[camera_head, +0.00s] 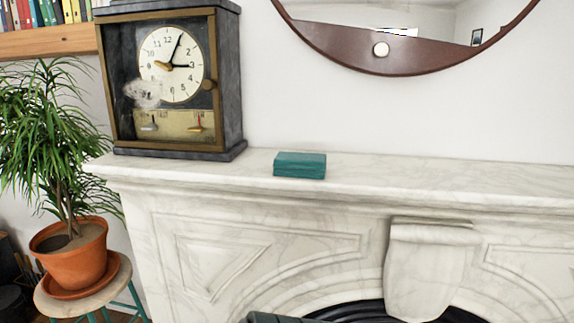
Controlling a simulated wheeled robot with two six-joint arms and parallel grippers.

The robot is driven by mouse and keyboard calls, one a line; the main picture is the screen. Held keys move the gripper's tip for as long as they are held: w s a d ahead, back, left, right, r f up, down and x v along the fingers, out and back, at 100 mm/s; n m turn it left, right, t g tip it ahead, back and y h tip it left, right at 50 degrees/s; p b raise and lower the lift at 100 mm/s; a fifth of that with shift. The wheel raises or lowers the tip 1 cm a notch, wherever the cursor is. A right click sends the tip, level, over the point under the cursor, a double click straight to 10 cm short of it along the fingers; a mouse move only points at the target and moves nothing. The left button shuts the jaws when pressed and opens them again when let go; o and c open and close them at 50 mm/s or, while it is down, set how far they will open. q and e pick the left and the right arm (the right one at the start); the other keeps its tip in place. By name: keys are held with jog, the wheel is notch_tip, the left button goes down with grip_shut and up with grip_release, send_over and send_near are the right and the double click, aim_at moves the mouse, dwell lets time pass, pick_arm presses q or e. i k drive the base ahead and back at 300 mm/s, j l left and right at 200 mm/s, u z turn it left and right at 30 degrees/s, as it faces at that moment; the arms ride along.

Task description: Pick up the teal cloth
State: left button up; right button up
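The teal cloth (300,165) lies folded into a flat, block-like stack on the white marble mantel shelf. It is right of the clock and close to the shelf's front edge. Nothing covers it or touches it from above. Neither my left nor my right gripper can be made out in this view.
A dark clock (172,80) stands left of the cloth. A round mirror (400,60) hangs above. The mantel shelf (440,178) is bare to the right. A potted plant (75,255) stands on a stool (90,297) at left. A dark, unclear object (275,318) shows at the bottom edge.

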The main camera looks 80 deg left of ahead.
aim_at(286, 164)
jog(key=l+u, duration=0.1)
jog(key=u, duration=2.55)
jog(key=i, duration=0.1)
